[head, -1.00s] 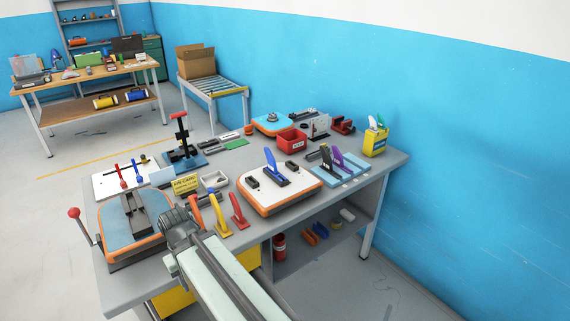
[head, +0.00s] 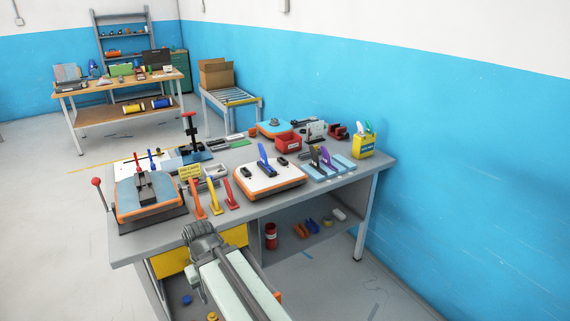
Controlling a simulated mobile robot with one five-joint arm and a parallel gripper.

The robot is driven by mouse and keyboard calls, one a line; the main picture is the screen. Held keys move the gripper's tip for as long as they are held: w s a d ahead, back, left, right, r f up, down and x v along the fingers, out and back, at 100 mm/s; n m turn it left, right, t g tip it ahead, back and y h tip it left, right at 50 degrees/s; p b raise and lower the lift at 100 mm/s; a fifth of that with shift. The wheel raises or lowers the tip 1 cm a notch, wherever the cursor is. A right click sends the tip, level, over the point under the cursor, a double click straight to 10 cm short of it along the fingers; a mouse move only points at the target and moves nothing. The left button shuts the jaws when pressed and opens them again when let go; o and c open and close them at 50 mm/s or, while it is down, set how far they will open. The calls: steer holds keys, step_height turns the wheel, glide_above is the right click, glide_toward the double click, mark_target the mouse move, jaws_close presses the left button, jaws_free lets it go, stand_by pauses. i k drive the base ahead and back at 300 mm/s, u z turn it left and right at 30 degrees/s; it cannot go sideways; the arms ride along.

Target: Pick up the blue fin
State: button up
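A blue fin (head: 266,158) stands upright in a dark slot on a white board with an orange edge (head: 288,182), near the middle of the workbench. A dark fin (head: 316,158) and a purple fin (head: 326,157) stand in a light blue rack to its right. My gripper (head: 199,232) is at the end of my arm, low in the view, in front of the bench and apart from the blue fin. Its fingers are too small and turned away to tell whether they are open, and I see nothing held.
An orange-edged clamp station (head: 147,202) with a red-knobbed lever fills the bench's left end. Several red and yellow upright tools (head: 211,193) stand along the front edge. A red bin (head: 289,141) and a yellow holder (head: 362,147) stand behind. Open floor (head: 75,240) lies left.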

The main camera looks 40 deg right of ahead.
mark_target(264, 162)
steer(key=u, duration=0.15)
steer(key=i, duration=0.9)
steer(key=z, duration=0.05)
